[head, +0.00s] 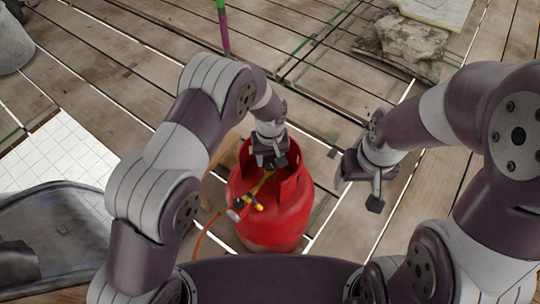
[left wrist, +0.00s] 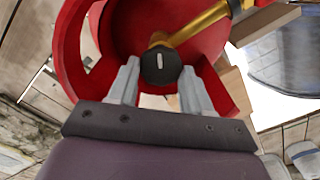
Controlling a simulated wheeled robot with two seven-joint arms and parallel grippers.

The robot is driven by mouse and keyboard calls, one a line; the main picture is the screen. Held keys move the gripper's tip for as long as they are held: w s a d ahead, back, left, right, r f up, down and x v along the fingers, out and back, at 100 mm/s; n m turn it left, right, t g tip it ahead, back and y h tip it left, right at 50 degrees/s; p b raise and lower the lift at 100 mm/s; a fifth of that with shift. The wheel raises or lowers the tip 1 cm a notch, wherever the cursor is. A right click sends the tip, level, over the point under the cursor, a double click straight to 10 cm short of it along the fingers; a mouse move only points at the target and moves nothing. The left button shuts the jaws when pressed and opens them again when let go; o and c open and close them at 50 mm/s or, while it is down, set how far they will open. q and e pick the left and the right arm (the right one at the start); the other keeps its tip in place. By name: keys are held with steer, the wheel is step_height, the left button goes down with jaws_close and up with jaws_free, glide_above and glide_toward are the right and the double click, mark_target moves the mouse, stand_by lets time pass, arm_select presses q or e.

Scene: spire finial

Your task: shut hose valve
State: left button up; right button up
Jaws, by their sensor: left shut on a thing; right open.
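A red gas cylinder (head: 272,222) stands upright on the plank floor in the head view, with a raised red collar around its top. A brass-yellow valve fitting (head: 257,190) runs from its top, and an orange hose (head: 203,238) hangs off on the left. The brass fitting (left wrist: 205,22) leads away to the upper right. My right gripper (head: 357,191) is open and empty, right of the cylinder.
A stone block (head: 408,40) lies at the back right. A green and purple pole (head: 223,28) stands at the back. A white tiled panel (head: 62,150) and a dark tray (head: 62,225) lie at left, with a grey bucket (head: 12,45) beyond. Planks right of the cylinder are clear.

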arm_select(q)
steer(key=shift+r+m+p, duration=0.15)
steer(key=shift+m+p, duration=0.55)
steer(key=shift+m, duration=0.3)
steer(key=m+p, duration=0.1)
steer(key=m, duration=0.2)
steer(key=shift+d+m+p, duration=0.1)
steer(key=shift+m+p, duration=0.25)
steer(key=shift+m, duration=0.05)
steer(key=m+p, duration=0.1)
steer(key=m, duration=0.2)
steer(key=shift+d+m+p, duration=0.1)
steer(key=shift+m+p, duration=0.3)
steer(key=shift+m, duration=1)
steer(key=o, duration=1)
steer(key=shift+o, duration=0.2)
